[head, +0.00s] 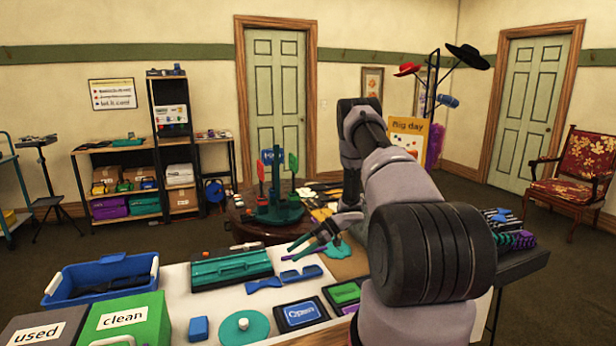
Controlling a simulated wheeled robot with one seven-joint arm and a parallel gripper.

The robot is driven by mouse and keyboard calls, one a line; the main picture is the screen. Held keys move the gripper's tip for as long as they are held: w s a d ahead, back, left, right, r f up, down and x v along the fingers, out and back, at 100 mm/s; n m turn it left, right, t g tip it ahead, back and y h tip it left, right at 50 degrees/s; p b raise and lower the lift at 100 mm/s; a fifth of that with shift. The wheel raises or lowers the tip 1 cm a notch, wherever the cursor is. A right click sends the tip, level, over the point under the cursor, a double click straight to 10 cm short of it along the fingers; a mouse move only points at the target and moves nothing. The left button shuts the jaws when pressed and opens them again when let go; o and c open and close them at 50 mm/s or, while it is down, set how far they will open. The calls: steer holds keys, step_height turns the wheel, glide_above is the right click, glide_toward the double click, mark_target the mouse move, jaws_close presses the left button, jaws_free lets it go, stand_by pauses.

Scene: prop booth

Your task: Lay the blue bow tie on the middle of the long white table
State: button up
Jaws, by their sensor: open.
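A blue bow tie (263,285) lies flat on the long white table (222,302), just in front of the right end of a teal case. A longer blue item (301,273) lies right of it; I cannot tell exactly what it is. My gripper (302,249) is open and empty. It hangs above the table's far side, up and to the right of the bow tie, and apart from it. My arm hides much of the table's right end.
A blue tub (100,275), a teal case (231,268), a green "clean" box (128,322) and a grey "used" box (40,325) crowd the table's left. A teal disc (225,333) and an "Open" sign (301,314) lie in front. A round wooden table (240,229) stands behind.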

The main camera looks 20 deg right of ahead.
steer(key=w+d+r+m+t+h, duration=0.1)
steer(key=w+r+m+t+h, duration=0.25)
steer(key=w+r, duration=0.55)
steer(key=w+d+r+m+t+h, duration=0.2)
steer(key=w+r+t, duration=0.3)
steer(key=r, duration=0.9)
steer(key=s+d+r+m+t+h, duration=0.2)
steer(key=r+m+h, duration=0.1)
steer(key=r, duration=0.7)
steer(key=s+d+r+m+t+h, duration=0.1)
steer(key=s+d+r+m+h, duration=0.2)
steer(key=r, duration=0.7)
steer(key=s+a+r+m+g+h, duration=0.1)
steer(key=s+r+m, duration=0.3)
steer(key=s, duration=0.5)
steer(key=s+a+r+m+g+h, duration=0.1)
steer(key=s+a+r+m+h, duration=0.15)
steer(key=s, duration=0.55)
steer(key=s+a+f+m+g+y, duration=0.1)
steer(key=s+a, duration=0.3)
steer(key=s, duration=0.7)
steer(key=s+a+m+g+y, duration=0.1)
steer(key=s+a+m+y, duration=0.2)
steer(key=s, duration=0.8)
steer(key=shift+s+a+f+g+y, duration=0.3)
steer(key=shift+a+f+g+y, duration=0.15)
steer(key=shift+a, duration=0.75)
